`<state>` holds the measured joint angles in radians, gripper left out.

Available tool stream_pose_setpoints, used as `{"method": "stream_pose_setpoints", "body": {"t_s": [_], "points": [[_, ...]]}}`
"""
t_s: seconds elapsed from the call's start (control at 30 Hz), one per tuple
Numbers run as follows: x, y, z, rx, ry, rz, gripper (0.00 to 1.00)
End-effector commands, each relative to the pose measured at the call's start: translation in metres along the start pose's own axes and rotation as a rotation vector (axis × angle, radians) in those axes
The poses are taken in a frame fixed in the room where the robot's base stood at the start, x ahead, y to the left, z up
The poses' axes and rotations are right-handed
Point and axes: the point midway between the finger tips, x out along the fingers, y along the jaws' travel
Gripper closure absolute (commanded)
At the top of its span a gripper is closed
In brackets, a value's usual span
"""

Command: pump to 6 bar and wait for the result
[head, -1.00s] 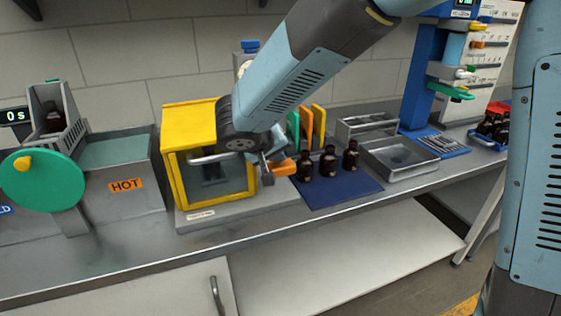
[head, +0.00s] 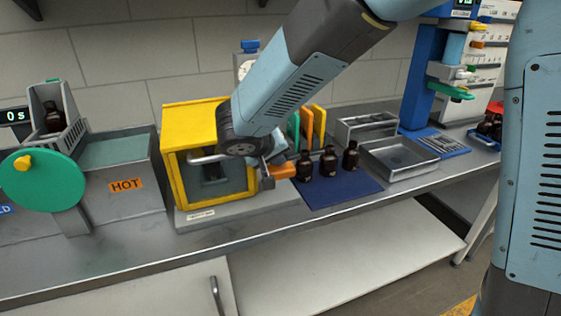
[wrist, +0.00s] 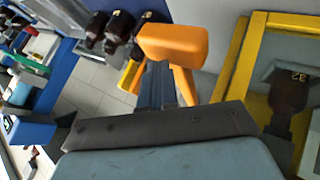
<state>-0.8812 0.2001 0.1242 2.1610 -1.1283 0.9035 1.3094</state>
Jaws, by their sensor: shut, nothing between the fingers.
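The yellow-framed box (head: 196,117) stands on a grey base, with a clear front and a dark bottle inside (head: 213,168). That bottle also shows in the wrist view (wrist: 288,98), its cap marked with a number. An orange handle (head: 284,171) sticks out at the box's right side; it fills the upper middle of the wrist view (wrist: 173,43). My gripper (head: 267,180) is shut and empty, beside the handle; its fingers (wrist: 157,85) reach up against or just under it, and contact is unclear. A round gauge (head: 243,66) behind the box is partly hidden by my arm; its reading is illegible.
Several dark bottles (head: 329,162) stand on a blue mat (head: 345,191) just right of the handle. Coloured upright plates (head: 306,127), metal trays (head: 400,158) and a blue stand (head: 424,75) are further right. A bath labelled HOT (head: 126,185) with a green wheel (head: 42,181) is left.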

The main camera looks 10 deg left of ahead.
Motion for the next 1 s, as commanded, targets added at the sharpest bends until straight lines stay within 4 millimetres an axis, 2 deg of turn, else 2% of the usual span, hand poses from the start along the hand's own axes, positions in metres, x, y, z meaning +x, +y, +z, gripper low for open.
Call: {"method": "stream_pose_setpoints", "body": {"t_s": [1.0], "points": [[0.0072,-0.0053,0.0057,-0.001,-0.002,0.0,1.0]]}}
